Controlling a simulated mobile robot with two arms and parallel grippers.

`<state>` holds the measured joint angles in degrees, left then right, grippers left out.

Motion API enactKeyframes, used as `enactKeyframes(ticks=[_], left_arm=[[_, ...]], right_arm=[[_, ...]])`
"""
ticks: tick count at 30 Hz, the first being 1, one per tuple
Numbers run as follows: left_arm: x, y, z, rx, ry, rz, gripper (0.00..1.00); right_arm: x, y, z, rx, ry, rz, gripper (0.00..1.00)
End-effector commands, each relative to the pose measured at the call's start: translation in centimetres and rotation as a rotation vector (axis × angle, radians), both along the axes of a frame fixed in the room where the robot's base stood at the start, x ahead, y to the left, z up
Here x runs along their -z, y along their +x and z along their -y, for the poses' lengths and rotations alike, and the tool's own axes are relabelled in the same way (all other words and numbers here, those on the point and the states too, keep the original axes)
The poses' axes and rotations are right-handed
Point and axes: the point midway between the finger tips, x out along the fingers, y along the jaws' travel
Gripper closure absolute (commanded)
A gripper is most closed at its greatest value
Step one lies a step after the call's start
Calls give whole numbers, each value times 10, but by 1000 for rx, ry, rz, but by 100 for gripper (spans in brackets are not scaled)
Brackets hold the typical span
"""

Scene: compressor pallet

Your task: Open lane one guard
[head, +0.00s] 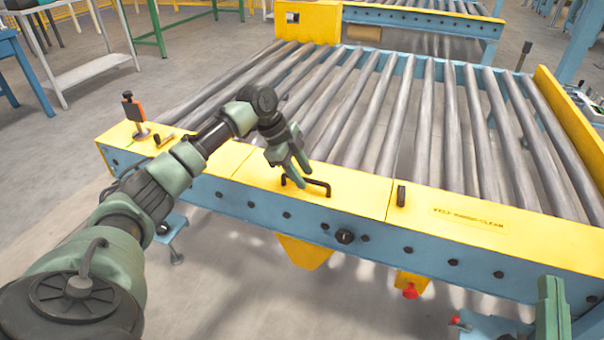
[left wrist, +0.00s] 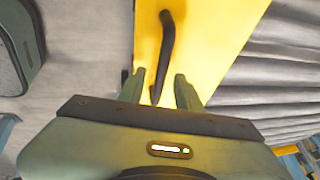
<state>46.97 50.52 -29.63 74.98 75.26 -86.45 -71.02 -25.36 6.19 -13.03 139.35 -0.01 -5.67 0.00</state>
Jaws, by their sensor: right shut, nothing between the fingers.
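The guard is a yellow cover plate (head: 352,197) lying flat on the front rail of the roller conveyor, with a black bar handle (head: 306,184) on top. The handle also shows in the left wrist view (left wrist: 166,45). My left gripper (head: 296,172) is open and points down at the handle. In the left wrist view its fingers (left wrist: 160,85) stand apart, with the near end of the handle showing between them; whether they touch it I cannot tell. My right gripper (head: 552,300) shows in part at the lower right, shut and empty, away from the guard.
Grey rollers (head: 400,115) fill the conveyor behind the guard. A black peg (head: 401,195) stands right of the handle, and an orange-and-black clamp (head: 134,112) at the rail's left end. A red knob (head: 410,291) hangs below the blue rail (head: 380,240).

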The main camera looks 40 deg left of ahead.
Motion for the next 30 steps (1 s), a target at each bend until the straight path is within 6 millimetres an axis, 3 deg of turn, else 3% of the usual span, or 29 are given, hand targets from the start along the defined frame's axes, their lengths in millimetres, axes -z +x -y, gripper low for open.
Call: enactKeyframes(ticks=[2, 3, 6, 30], left_arm=[[0, 0, 0, 0, 0, 0, 66], [0, 0, 0, 0, 0, 0, 71], [0, 0, 0, 0, 0, 0, 99], [0, 0, 0, 1, -1, -1, 100]], right_arm=[[0, 0, 0, 0, 0, -1, 100], [0, 0, 0, 0, 0, -1, 100], [0, 0, 0, 0, 0, -1, 100], [0, 0, 0, 1, 0, -2, 100]])
